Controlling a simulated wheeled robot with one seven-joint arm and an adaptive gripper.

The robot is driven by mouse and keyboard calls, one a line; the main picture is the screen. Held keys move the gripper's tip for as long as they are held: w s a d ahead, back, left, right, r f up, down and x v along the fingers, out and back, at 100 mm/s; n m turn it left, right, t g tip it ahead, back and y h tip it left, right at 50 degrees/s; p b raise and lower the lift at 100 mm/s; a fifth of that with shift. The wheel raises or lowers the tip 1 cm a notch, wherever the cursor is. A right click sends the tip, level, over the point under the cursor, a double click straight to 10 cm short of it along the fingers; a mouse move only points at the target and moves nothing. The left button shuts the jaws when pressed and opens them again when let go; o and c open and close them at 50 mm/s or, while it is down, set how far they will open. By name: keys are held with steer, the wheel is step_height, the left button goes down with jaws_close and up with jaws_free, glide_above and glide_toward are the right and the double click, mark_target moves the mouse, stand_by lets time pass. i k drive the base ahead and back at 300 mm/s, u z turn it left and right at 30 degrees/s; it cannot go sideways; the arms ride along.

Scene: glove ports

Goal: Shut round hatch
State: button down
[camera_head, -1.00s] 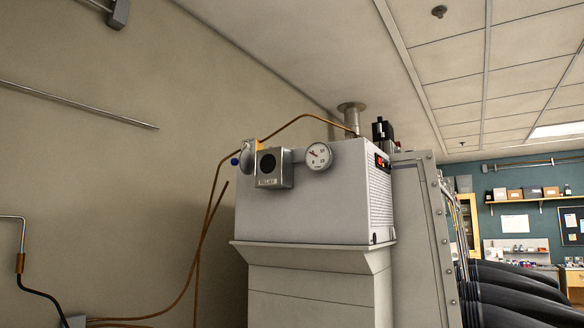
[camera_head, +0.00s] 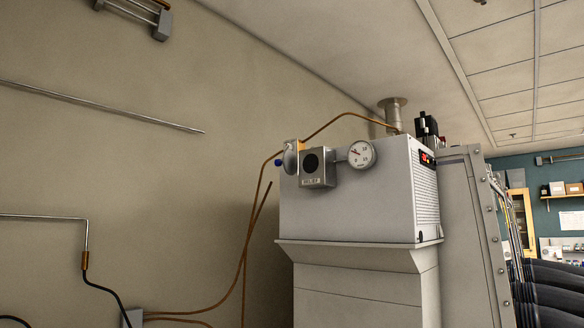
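A small grey box labelled RELIEF (camera_head: 318,167) with a dark round opening sits on the front of a pale grey cabinet (camera_head: 338,220). At its left, a round metal disc (camera_head: 291,158) stands out at an angle, seen nearly edge-on, with a blue knob (camera_head: 279,163) on its far left side. The disc looks like a round hatch lid swung open, apart from the opening. Its hinge is too small to make out. My gripper is not in view.
A round dial gauge (camera_head: 361,153) sits right of the box. A copper pipe (camera_head: 345,115) arches above, with more copper lines along the left wall. A bolted panel (camera_head: 475,230) and black ribbed sleeves (camera_head: 555,285) are at the right. The floor is out of view.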

mark_target(290, 162)
steer(key=u, duration=0.05)
steer(key=k, duration=1.25)
steer(key=z, duration=0.6)
steer(key=i, duration=1.55)
steer(key=u, duration=0.8)
steer(key=i, duration=0.5)
steer(key=u, duration=0.6)
